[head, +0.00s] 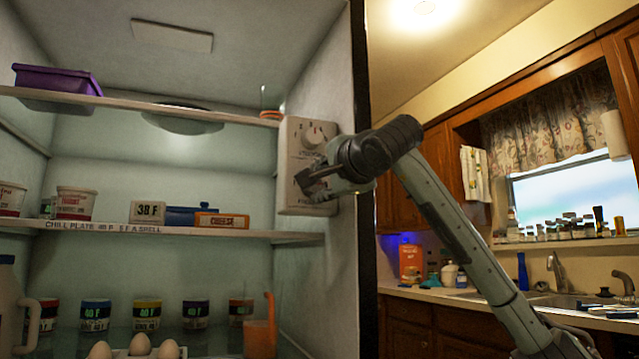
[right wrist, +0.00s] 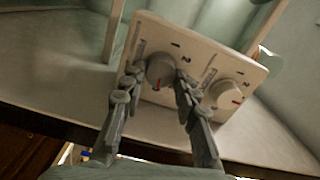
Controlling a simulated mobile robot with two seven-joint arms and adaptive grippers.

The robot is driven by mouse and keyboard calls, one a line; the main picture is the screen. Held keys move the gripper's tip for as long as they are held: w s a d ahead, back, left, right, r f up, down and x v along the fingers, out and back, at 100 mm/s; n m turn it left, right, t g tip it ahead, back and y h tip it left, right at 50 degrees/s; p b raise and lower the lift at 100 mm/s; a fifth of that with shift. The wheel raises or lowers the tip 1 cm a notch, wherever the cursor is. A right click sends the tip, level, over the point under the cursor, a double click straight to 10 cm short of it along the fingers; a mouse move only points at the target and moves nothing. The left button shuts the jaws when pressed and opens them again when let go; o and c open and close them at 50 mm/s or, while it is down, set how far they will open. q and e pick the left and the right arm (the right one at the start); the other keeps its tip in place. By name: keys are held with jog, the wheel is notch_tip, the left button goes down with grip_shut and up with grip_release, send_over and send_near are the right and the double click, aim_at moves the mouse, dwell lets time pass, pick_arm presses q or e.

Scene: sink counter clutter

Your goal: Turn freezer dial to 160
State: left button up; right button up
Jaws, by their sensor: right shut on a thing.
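A pale control panel (head: 292,150) with two round dials is on the fridge's right inner wall. The upper dial (head: 313,138) is uncovered; in the right wrist view it appears as the right-hand dial (right wrist: 226,93), with a red mark. My right gripper (head: 304,180) reaches in from the right at the lower dial, which it mostly hides in the head view. In the right wrist view its fingers straddle that grey dial (right wrist: 161,67), shut on it, with a red mark near its lower edge. The dial numbers and lower label are too small to read surely. My left gripper is not in view.
Fridge shelves (head: 180,232) stand left of the panel, holding tubs, several jars, eggs (head: 140,345) and a purple bin (head: 57,79). The fridge's dark front edge (head: 362,60) is close to my right arm. A sink counter (head: 470,293) lies at the right.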

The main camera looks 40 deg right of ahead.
jog(key=o, duration=1.2)
jog(key=shift+c, duration=0.2)
jog(key=v, duration=1.2)
jog(key=shift+f, duration=0.1)
